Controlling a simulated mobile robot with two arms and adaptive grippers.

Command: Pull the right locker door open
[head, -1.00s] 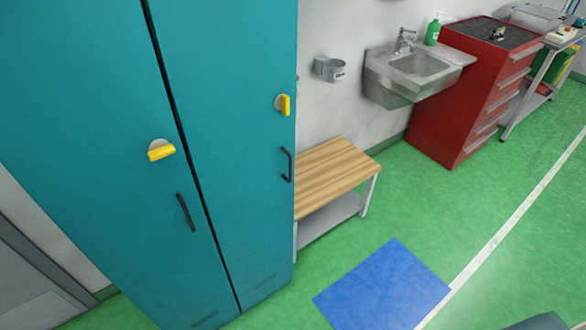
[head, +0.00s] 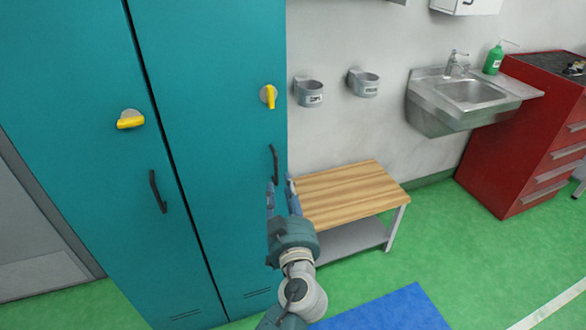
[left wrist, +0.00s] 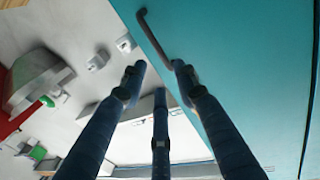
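The right locker door (head: 215,130) is teal and looks closed, flush with the left door. Its black bar handle (head: 274,163) is near its right edge, below a yellow latch (head: 269,97) whose lever points down. My left gripper (head: 281,184) is just below the handle, at the door's right edge, pointing up. In the left wrist view its dark blue fingers (left wrist: 157,74) are spread with nothing between them. My right gripper is not in view.
The left locker door (head: 80,140) has its own handle (head: 157,191) and a sideways yellow latch (head: 130,119). A wooden-topped bench (head: 345,190) stands close on the right of the locker. Wall cups, a sink (head: 465,98) and a red cabinet (head: 525,130) are farther right.

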